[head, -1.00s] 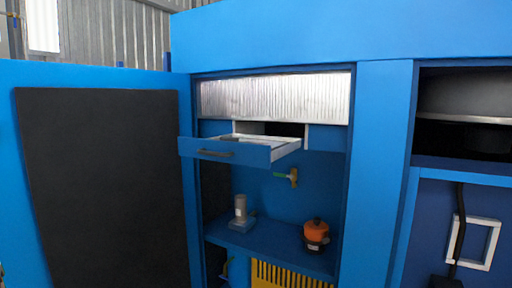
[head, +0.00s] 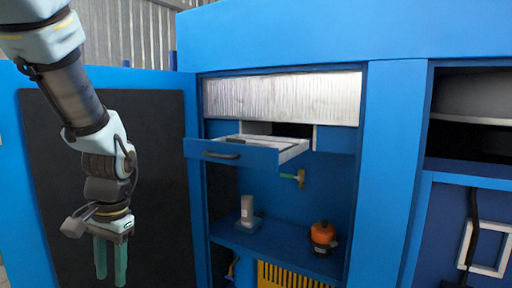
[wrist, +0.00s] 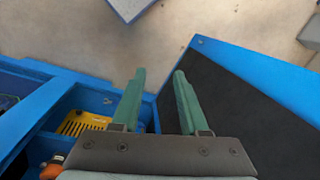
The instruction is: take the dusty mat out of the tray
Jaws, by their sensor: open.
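The tray (head: 232,152) is a pulled-out drawer with a blue front, a dark handle and pale sides, high in the open cabinet bay in the head view. I see it almost edge-on. A thin dark-grey strip shows just above its rim; I cannot tell whether this is the dusty mat. My gripper (head: 110,272) hangs fingers down, left of and lower than the tray, before the open door. Its green fingers are apart with nothing between them, as the wrist view (wrist: 159,78) also shows. The tray is not recognisable in the wrist view.
The blue door with a black panel (head: 60,180) stands open at left. Below the tray, a shelf (head: 280,250) holds a grey cylinder (head: 247,210) and an orange-and-black pot (head: 322,235). A green-handled brass valve (head: 299,178) is on the back wall. A yellow grille (wrist: 82,123) lies lower.

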